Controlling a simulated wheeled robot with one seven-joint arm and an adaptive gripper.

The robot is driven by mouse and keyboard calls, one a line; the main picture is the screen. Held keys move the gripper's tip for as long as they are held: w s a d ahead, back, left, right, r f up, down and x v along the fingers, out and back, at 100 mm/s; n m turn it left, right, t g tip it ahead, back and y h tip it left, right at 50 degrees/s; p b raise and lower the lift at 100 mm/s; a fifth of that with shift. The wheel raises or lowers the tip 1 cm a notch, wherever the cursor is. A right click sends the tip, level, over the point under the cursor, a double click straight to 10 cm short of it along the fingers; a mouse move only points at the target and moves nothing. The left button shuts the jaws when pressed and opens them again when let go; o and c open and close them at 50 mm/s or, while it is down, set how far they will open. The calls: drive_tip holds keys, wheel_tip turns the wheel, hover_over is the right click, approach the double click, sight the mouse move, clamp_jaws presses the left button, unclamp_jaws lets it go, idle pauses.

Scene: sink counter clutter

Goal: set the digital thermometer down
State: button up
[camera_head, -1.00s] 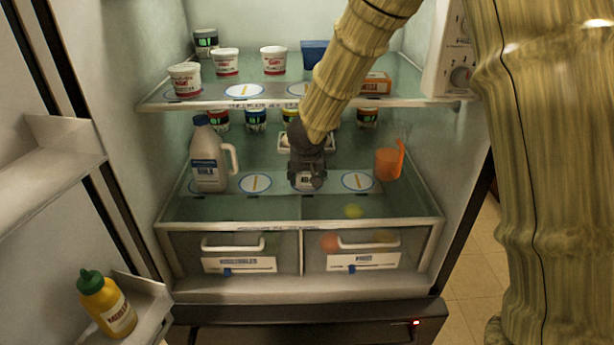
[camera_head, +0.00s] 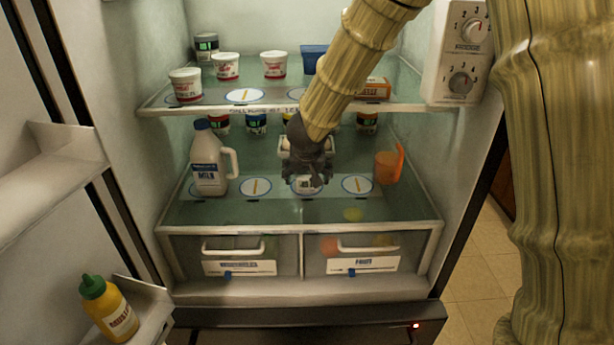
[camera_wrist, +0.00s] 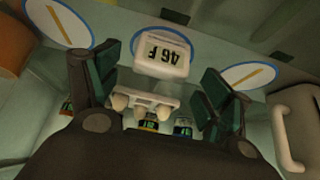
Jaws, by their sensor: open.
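The digital thermometer (camera_wrist: 162,53) is a small white block with a display reading "46 F", upside down in the wrist view. It sits on a blue-ringed white disc on the middle shelf, with the ring showing around it. In the head view the thermometer (camera_head: 304,184) is partly hidden by my gripper (camera_head: 309,180). In the wrist view my gripper (camera_wrist: 160,62) is open, its dark green pads apart on either side and clear of the thermometer. Nothing is held between them.
On the middle shelf, a milk jug (camera_head: 208,165) stands left and an orange pitcher (camera_head: 388,165) right. Two other ringed discs (camera_head: 256,187) (camera_head: 358,184) flank the thermometer. An egg tray (camera_wrist: 155,94) and small jars are behind. The upper shelf (camera_head: 200,107) overhangs the back.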

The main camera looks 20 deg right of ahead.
drive_tip(key=p+v, duration=0.1)
drive_tip(key=v, duration=0.8)
drive_tip(key=shift+p, duration=0.4)
